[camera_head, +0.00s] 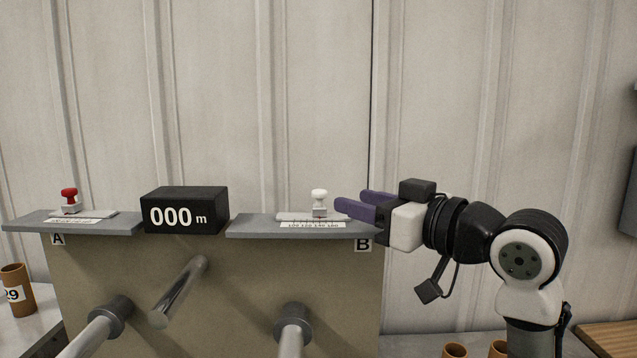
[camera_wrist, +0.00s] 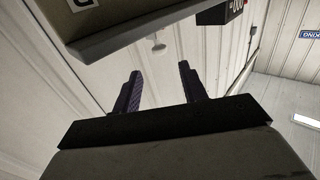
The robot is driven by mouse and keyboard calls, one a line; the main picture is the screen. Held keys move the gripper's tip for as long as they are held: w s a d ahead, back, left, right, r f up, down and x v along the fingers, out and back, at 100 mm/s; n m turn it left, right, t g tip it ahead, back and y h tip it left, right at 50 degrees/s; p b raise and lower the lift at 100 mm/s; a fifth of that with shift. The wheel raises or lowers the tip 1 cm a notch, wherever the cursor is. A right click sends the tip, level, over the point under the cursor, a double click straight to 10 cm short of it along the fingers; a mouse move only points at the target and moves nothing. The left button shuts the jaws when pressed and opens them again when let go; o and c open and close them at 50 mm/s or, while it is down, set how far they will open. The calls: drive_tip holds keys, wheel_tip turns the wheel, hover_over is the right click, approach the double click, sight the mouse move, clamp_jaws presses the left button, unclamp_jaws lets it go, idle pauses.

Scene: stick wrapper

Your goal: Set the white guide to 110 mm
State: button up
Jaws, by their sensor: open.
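The white guide (camera_head: 319,203) is a small white knob on a block. It stands upright on a rail above a printed scale (camera_head: 313,225) on the right grey shelf, labelled B. The scale figures are too small to read surely. My gripper (camera_head: 352,203) has two purple fingers, open and empty, pointing left just right of the guide, apart from it as far as I can tell. In the wrist view the fingers (camera_wrist: 161,90) are spread, and the white guide (camera_wrist: 158,47) shows beyond them near the top.
A black display (camera_head: 186,211) reading "000 m" stands between the shelves. A red guide (camera_head: 69,200) sits on the left shelf (camera_head: 110,226), labelled A. Several metal rollers (camera_head: 180,291) stick out below. A brown cylinder (camera_head: 17,290) stands at far left. The wall behind is plain.

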sight(325, 192)
drive_tip(key=p+x, duration=0.3)
drive_tip(key=x, duration=0.6)
clamp_jaws()
drive_tip(key=shift+a, duration=0.1)
